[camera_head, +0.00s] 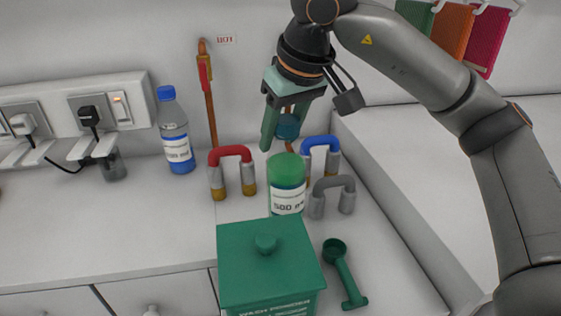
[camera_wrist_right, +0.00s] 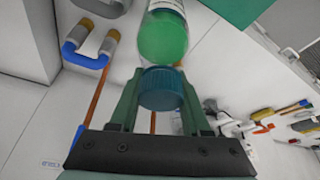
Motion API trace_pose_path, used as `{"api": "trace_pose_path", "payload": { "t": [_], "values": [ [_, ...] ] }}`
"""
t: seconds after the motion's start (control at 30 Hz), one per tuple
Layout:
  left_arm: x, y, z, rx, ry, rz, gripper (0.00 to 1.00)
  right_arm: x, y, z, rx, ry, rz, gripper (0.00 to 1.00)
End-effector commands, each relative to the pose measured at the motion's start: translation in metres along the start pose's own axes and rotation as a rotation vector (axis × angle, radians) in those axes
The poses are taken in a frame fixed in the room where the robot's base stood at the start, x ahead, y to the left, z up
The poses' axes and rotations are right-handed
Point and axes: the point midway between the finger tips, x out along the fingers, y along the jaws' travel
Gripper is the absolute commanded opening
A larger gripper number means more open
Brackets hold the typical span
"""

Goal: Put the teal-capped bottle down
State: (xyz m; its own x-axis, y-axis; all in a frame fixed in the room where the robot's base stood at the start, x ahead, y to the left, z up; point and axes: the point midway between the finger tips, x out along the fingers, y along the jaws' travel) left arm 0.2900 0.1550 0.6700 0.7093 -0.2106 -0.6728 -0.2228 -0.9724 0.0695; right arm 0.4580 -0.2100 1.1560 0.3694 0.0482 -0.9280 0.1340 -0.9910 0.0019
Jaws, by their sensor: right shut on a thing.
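The teal-capped bottle (camera_head: 287,187) is upright, with a green body and a white label. Its teal cap (camera_head: 288,128) is between the fingers of my right gripper (camera_head: 284,133), which comes down from above. In the right wrist view the cap (camera_wrist_right: 162,88) is held between the fingers of the gripper (camera_wrist_right: 160,96), with the green body (camera_wrist_right: 163,38) beyond it. The bottle's base is hidden behind the green lidded box (camera_head: 266,265), so I cannot tell whether it touches the counter. My left gripper is not in view.
A red-topped handle (camera_head: 231,155), a blue-topped handle (camera_head: 320,143) and a grey handle (camera_head: 333,187) stand close around the bottle. A blue-capped bottle (camera_head: 176,135) stands at the wall. A green scoop (camera_head: 344,275) lies at right.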

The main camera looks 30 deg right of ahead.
Motion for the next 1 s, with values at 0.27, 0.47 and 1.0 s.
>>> {"api": "trace_pose_path", "payload": {
  "t": [0.27, 0.47, 1.0],
  "values": [
    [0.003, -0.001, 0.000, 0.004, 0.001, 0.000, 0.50, 0.022, 0.000, 0.009, 0.001, 0.000, 0.000, 0.00],
    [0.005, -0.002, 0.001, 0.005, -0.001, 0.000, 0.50, 0.044, 0.000, 0.018, 0.001, 0.002, -0.001, 0.00],
    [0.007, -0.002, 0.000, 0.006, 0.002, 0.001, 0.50, 0.047, 0.000, 0.019, 0.000, 0.000, 0.000, 0.67]
  ]
}}
